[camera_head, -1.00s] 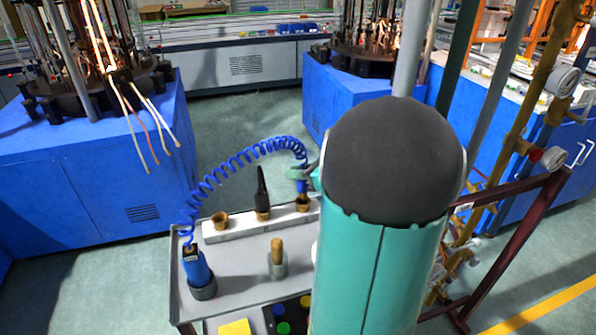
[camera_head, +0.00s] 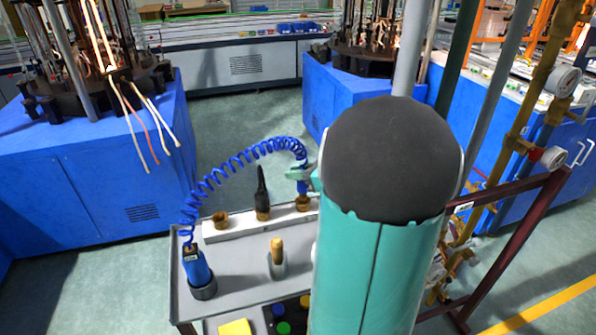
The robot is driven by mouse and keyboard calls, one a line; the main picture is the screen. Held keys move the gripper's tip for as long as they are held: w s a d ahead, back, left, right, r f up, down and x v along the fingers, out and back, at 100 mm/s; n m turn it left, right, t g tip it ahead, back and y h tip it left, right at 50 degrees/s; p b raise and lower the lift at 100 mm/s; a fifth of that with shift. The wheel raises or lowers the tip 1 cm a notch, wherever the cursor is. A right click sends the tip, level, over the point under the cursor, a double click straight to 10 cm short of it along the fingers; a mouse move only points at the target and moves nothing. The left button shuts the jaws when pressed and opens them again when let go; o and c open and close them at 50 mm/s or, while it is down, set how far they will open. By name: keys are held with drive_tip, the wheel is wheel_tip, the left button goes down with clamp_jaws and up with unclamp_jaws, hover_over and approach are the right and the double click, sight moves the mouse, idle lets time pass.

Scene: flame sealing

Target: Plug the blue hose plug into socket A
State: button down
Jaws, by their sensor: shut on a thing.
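My gripper (camera_head: 301,174) is shut on the blue hose plug (camera_head: 302,187) at the end of the coiled blue hose (camera_head: 237,160). The plug is upright, directly over the right brass socket (camera_head: 303,204) of the pale bar (camera_head: 237,229). Its tip is at or just above that socket; I cannot tell whether it has entered. The left brass socket (camera_head: 221,219) is empty. A black tapered plug (camera_head: 262,188) stands in the middle socket. No socket letters are readable. My arm hides the bar's right end.
A pipe frame (camera_head: 510,225) stands at right.

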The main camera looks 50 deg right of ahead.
drive_tip(key=shift+f, duration=1.35)
idle(0.6)
drive_tip(key=c, duration=1.3)
unclamp_jaws()
drive_tip(key=shift+r, duration=4.55)
